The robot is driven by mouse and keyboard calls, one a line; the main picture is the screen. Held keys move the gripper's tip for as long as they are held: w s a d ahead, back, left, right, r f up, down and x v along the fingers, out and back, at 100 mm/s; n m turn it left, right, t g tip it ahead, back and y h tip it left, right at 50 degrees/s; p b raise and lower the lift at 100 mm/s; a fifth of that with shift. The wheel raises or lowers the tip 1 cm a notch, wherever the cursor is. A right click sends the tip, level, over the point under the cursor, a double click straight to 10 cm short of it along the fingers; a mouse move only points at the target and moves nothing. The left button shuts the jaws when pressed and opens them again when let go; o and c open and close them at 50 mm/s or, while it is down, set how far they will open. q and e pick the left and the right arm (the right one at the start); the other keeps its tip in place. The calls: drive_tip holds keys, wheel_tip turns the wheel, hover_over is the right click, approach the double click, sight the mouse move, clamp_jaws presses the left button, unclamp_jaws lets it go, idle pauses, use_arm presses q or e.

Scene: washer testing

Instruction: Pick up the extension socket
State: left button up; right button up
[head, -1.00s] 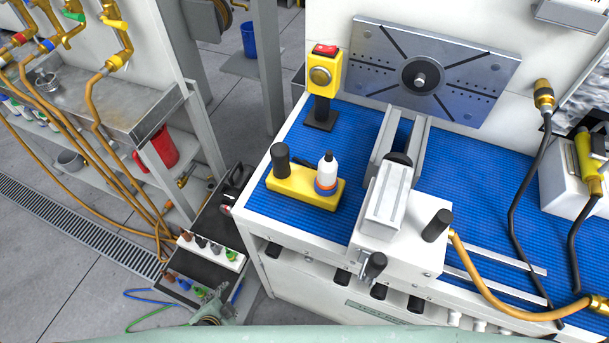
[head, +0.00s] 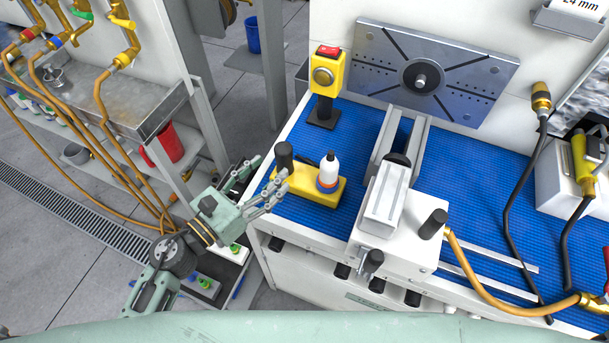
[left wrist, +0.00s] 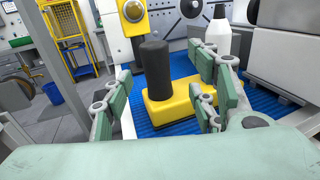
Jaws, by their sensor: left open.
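The extension socket is a black cylinder (head: 284,157) standing upright at the left end of a yellow holder (head: 325,191) on the blue bench mat. It also shows in the left wrist view (left wrist: 156,80), upright between the spread fingers with gaps on both sides. My right gripper is out of view.
A yellow switch box (head: 326,76) on a black stand is behind the holder. A white clamp block with a grey top (head: 385,200) stands to the right. A low rack with small coloured items (head: 206,284) is below the left arm.

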sight(277, 161)
use_arm(q)
drive_tip(key=p+x, duration=0.2)
drive_tip(key=x, duration=0.4)
drive_tip(key=shift+w+r+p, duration=0.1)
drive_tip(key=shift+w+p, duration=0.3)
drive_tip(key=shift+w, duration=0.1)
drive_tip(key=shift+w+d, duration=0.15)
drive_tip(key=shift+d, duration=0.05)
drive_tip(key=shift+c, duration=0.4)
clamp_jaws()
